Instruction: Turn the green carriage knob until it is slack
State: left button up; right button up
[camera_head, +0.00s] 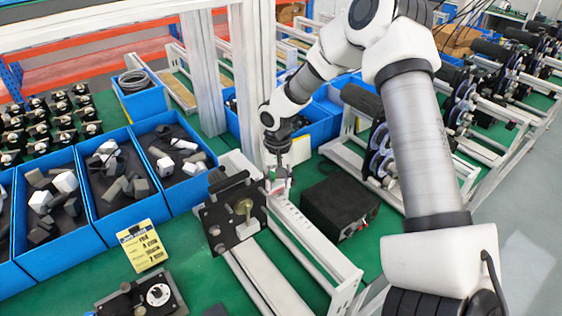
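A carriage with a black face plate (216,226) sits on a pale rail, with a black handle along its top. A small olive-tan knob (243,206) stands out on the plate; its colour is dull, and I see no brighter green knob. My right gripper (278,180) points down just right of the plate, over the carriage's right end by the scale bar. A small reddish part shows at its fingertips. The fingers are too small and dark to tell open from shut, or whether they touch anything. My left gripper is not in view.
A black box (339,207) stands right of the rail. Blue bins (92,214) of grey and white blocks stand at the left. A yellow card (142,246) and a black dial unit (142,301) lie in front. A white upright post rises behind the carriage.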

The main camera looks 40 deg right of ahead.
jog(key=shift+a+f, duration=0.1)
jog(key=shift+a, duration=0.15)
jog(key=shift+w+a, duration=0.5)
jog(key=shift+a, duration=0.1)
jog(key=c, duration=0.7)
grip_shut()
jog(key=n, duration=0.4)
jog(key=shift+d, duration=0.4)
jog(key=n, duration=0.2)
jog(key=shift+d+n, duration=0.25)
jog(key=shift+n, duration=0.15)
jog(key=shift+s+d+r+n, duration=0.1)
jog(key=shift+d+r+n, duration=0.2)
jog(key=shift+n, duration=0.6)
jog(key=shift+s+d+f+n, duration=0.15)
jog(key=shift+d+n, duration=0.55)
jog(key=shift+n, duration=0.2)
jog(key=shift+a, duration=0.1)
